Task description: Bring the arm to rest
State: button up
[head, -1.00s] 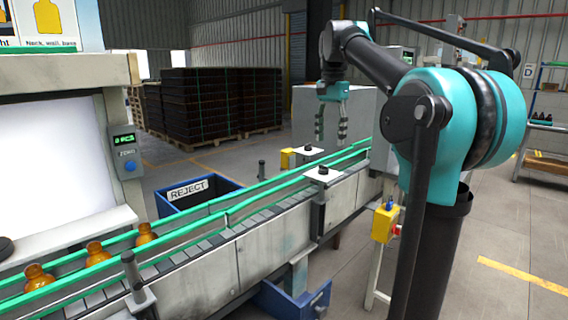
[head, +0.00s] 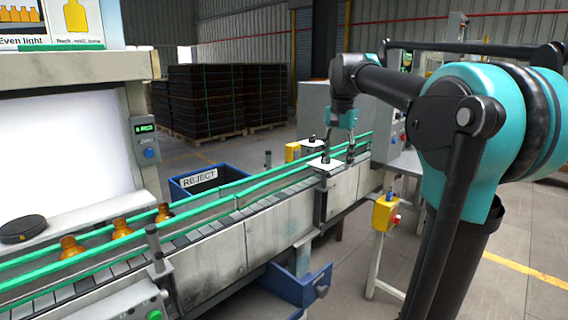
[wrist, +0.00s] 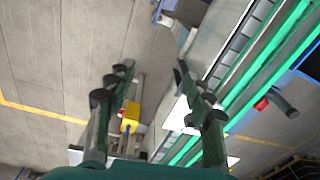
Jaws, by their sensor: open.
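My gripper (head: 338,157) hangs fingers-down at the far part of the conveyor (head: 215,255), beside a post bracket on its near side. Its two fingers are apart with nothing between them. In the wrist view my gripper (wrist: 152,72) is also open and empty, with floor and the conveyor's edge beyond it. My arm reaches left from its shoulder at the right of the head view, with the elbow bent. Whether the fingertips touch the conveyor's frame cannot be told.
Several amber bottles (head: 122,229) stand on the belt at lower left, between green rails, before a bright panel (head: 70,150). A blue reject bin (head: 205,183) stands behind the conveyor. A yellow box (head: 384,213) is on a post near my arm. Open floor lies at right.

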jog(key=s+d+f+n+t, duration=0.1)
jog(key=s+f+n, duration=0.1)
jog(key=s+f, duration=0.5)
jog(key=s+d+f+n+t, duration=0.1)
jog(key=s+f+n, duration=0.2)
jog(key=s+f, duration=0.4)
jog(key=s+d+f+n+t, duration=0.1)
jog(key=s+f, duration=0.7)
jog(key=f, duration=1.2)
jog(key=shift+f+n, duration=0.15)
jog(key=shift+n, duration=0.55)
jog(key=shift+d, duration=0.1)
